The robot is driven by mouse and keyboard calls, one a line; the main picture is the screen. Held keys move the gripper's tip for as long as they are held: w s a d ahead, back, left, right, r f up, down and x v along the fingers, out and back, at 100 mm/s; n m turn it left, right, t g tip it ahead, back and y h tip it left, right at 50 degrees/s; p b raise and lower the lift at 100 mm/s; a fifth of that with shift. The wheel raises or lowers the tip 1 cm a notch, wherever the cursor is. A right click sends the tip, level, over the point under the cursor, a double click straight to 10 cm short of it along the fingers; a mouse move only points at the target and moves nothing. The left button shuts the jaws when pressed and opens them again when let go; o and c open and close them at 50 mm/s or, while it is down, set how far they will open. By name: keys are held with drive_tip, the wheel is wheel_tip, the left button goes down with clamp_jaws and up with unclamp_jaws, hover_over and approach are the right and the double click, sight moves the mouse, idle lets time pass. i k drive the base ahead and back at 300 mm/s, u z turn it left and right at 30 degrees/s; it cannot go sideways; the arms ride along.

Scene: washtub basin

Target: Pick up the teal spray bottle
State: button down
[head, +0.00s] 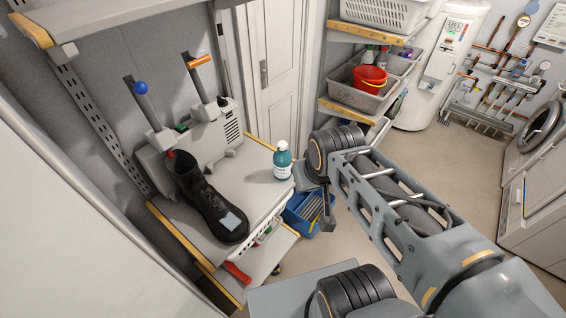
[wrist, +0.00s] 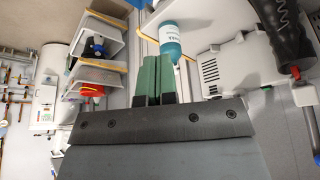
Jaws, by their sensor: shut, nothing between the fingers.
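The teal spray bottle (head: 282,162) has a white cap and a pale label. It stands upright at the right end of the grey shelf, beside the black boot. In the wrist view the teal bottle (wrist: 172,38) appears just beyond the fingertips and a little to their right. My gripper (wrist: 157,70) has two green fingers, which are closed together with nothing between them. It is apart from the bottle. In the head view the gripper is mostly hidden by my arm, which reaches in from the lower right.
The boot (head: 206,200) and a boot dryer (head: 220,128) with upright tubes take up the left part of the shelf. A blue crate (head: 300,222) stands below the shelf's right end. Open floor lies to the right.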

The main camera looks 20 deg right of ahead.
sight(282, 160)
drive_tip(key=z, duration=0.05)
drive_tip(key=k, duration=0.5)
drive_tip(key=z, duration=1.35)
drive_tip(key=i, duration=1.35)
drive_tip(key=u, duration=4.4)
